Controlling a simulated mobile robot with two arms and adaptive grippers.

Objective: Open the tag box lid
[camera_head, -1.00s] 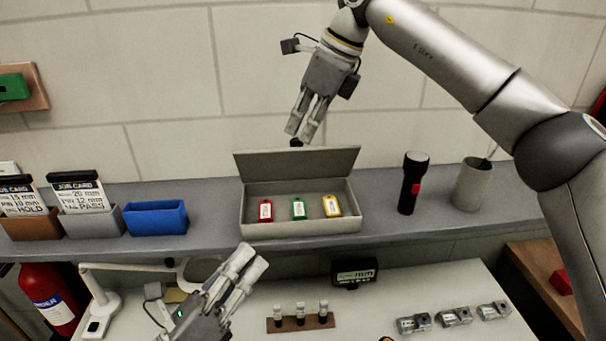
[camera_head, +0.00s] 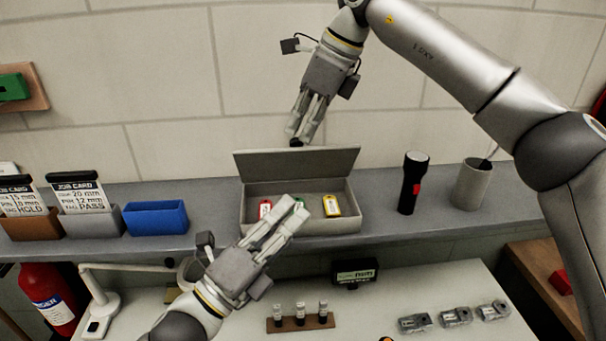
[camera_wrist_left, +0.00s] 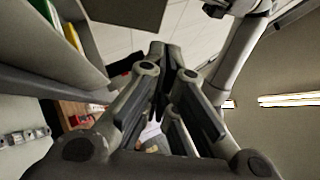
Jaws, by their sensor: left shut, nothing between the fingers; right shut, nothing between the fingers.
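The grey tag box (camera_head: 352,224) stands on the shelf with its lid (camera_head: 300,163) raised and leaning back towards the wall. Inside lie a red tag (camera_head: 265,208), a green tag, mostly hidden behind my left fingers, and a yellow tag (camera_head: 332,205).
On the shelf (camera_head: 385,228) stand a blue bin (camera_head: 157,218), card holders, a black flashlight (camera_head: 412,182) and a grey cup (camera_head: 471,184). The table below holds a rack of small pins (camera_head: 300,318), a display (camera_head: 354,273) and several metal parts (camera_head: 456,317).

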